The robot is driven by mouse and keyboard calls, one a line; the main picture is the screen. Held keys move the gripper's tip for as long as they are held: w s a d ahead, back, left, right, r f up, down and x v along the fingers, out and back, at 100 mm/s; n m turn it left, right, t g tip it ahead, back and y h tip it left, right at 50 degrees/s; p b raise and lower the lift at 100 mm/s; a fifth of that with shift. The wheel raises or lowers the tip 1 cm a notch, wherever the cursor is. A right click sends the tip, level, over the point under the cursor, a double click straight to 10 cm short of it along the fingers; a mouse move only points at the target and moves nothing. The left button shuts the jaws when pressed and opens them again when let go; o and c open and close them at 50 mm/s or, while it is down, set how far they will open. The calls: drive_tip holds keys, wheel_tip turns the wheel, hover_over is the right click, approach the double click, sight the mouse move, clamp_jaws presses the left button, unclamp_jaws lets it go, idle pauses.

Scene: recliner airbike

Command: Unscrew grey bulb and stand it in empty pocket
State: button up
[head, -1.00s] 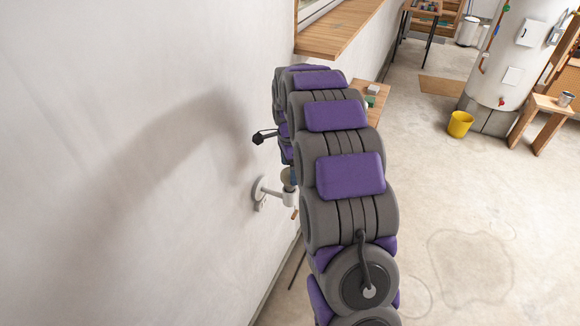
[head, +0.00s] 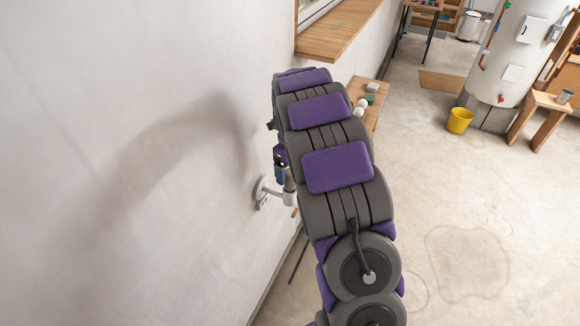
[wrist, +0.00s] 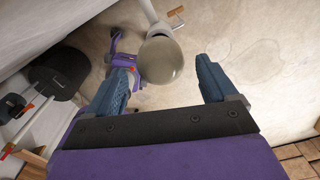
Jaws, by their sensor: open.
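The grey bulb (wrist: 161,61) shows its rounded end in the wrist view, with its pale socket (wrist: 150,12) beyond it. In the head view the white lamp fixture (head: 274,194) sticks out from the wall, and the bulb is mostly hidden by my arm. My gripper (wrist: 164,75) is open, its blue fingers on either side of the view. The bulb appears between the fingertips, closer to the left finger; I cannot tell if it touches. Part of my gripper (head: 280,172) shows just above the fixture. No empty pocket can be made out.
A wooden side table (head: 374,120) beyond my arm holds white round things (head: 360,106) and a green block (head: 370,99). A wooden ledge (head: 340,30) juts from the wall above.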

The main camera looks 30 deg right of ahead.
sight(290, 177)
drive_tip(key=shift+f, duration=0.1)
drive_tip(key=shift+f, duration=1.65)
drive_tip(key=shift+c, duration=0.3)
drive_tip(key=c, duration=0.9)
drive_tip(key=n, duration=0.5)
drive_tip(key=shift+n, duration=0.4)
drive_tip(key=n, duration=0.5)
drive_tip(key=shift+n, duration=0.4)
